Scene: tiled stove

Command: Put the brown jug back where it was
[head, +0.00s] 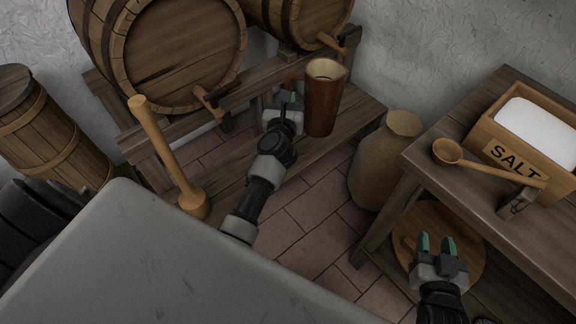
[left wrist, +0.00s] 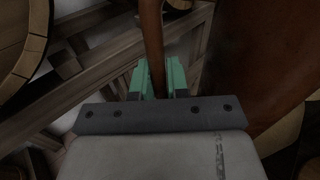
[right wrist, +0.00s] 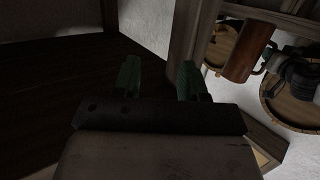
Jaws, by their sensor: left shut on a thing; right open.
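The brown jug (head: 323,100) is tall and upright, at the barrel stand under the taps. My left gripper (head: 290,99) is on its left side. In the left wrist view, the green fingers (left wrist: 157,78) are shut on the jug's upright handle, and the jug's wall (left wrist: 245,70) fills the right side. I cannot tell whether its base touches the stand's board (head: 357,104). The jug also shows in the right wrist view (right wrist: 240,52). My right gripper (head: 436,243) is open and empty, near the side table.
Barrels (head: 180,55) lie on the stand, with wooden taps (head: 211,101) near the jug. A wooden mallet (head: 165,150) stands at left. A tan pot (head: 385,165) is right of the jug. The side table (head: 420,158) holds a salt box (head: 488,128) and a ladle (head: 447,152).

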